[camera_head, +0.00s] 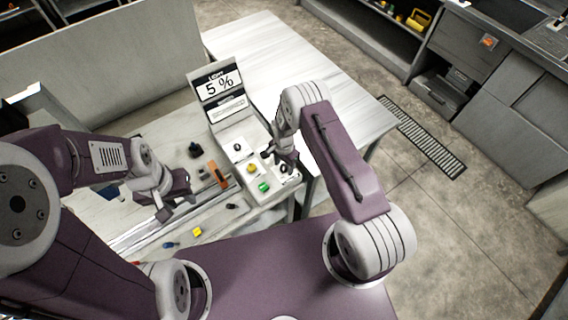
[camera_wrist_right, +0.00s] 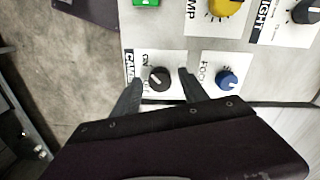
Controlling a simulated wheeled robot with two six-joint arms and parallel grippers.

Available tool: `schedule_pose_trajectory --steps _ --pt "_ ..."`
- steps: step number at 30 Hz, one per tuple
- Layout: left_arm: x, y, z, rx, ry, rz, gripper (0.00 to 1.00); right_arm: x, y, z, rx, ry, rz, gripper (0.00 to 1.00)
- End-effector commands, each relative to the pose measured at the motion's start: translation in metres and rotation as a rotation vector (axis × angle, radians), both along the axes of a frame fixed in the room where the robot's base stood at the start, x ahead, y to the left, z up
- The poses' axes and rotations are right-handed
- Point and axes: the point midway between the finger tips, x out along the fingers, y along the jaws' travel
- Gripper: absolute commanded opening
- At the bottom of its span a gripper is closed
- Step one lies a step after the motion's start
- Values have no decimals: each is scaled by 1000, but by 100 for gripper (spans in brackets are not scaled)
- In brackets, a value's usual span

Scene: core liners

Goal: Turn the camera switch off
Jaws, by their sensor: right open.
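The camera switch (camera_wrist_right: 158,78) is a black rotary knob with a pale pointer line on a white card, whose label is partly cut off by my gripper. In the right wrist view my right gripper (camera_wrist_right: 161,80) is open, with one finger on each side of the knob; I cannot tell if they touch it. In the head view my right gripper (camera_head: 283,164) hangs over the right part of the control panel (camera_head: 228,135). My left gripper (camera_head: 177,207) is away from the panel, over the table on the left, with its fingers apart and empty.
A blue knob (camera_wrist_right: 227,80) marked FOCUS is close to the right finger. A yellow knob (camera_wrist_right: 228,5) and a green switch (camera_wrist_right: 146,2) are above it. Small loose parts and an orange tool (camera_head: 218,174) lie on the table.

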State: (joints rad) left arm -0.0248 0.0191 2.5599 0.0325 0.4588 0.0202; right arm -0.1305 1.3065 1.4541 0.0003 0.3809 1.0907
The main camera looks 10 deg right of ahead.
Motion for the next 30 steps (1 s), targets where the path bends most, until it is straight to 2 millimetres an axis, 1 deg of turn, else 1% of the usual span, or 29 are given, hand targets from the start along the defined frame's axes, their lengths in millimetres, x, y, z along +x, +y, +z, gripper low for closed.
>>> schedule_pose_trajectory --steps 6,7,8,9,11,12,17,23,30 --pt "0 0 0 0 0 0 36 0 0 -1 0 0 0 52" --pt "0 0 0 0 0 0 36 0 0 -1 0 0 0 46" --pt "0 0 0 0 0 0 36 0 0 -1 0 0 0 38" --pt "0 0 0 0 0 0 36 0 0 -1 0 0 0 27" --pt "0 0 0 0 0 0 36 0 0 -1 0 0 0 10" --pt "0 0 0 0 0 0 36 0 0 -1 0 0 0 0" --pt "0 0 -1 0 0 0 36 0 0 -1 0 0 3 0" --pt "0 0 -6 0 0 0 36 0 0 -2 0 0 49 0" --pt "0 0 -22 0 0 0 36 0 0 -4 0 -1 210 0"
